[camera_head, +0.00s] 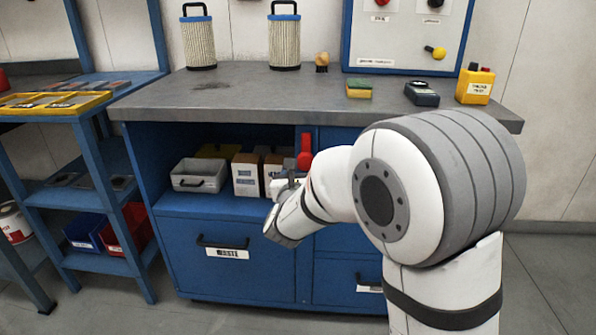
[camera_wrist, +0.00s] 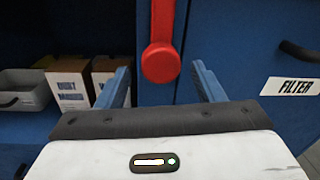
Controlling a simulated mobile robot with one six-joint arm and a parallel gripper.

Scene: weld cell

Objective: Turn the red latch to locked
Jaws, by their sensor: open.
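The red latch (camera_head: 305,152) is on the blue cabinet front, at the right side of the open shelf bay. In the wrist view the latch (camera_wrist: 161,60) hangs down at top centre, with a straight arm and a rounded knob at its lower end. My gripper (camera_wrist: 162,80) is open, with its two blue fingers on either side of and just below the knob in the picture. Nothing is between the fingers, and I cannot tell the exact gap to the latch. In the head view my gripper (camera_head: 287,184) is partly hidden by my own arm, just below the latch.
A grey bin (camera_head: 199,175) and a dust mask box (camera_head: 247,175) stand in the bay left of the latch. A drawer front with a FILTER label (camera_wrist: 291,86) and dark handle lies right of it. The grey countertop (camera_head: 270,92) overhangs above. A blue side rack (camera_head: 95,180) stands left.

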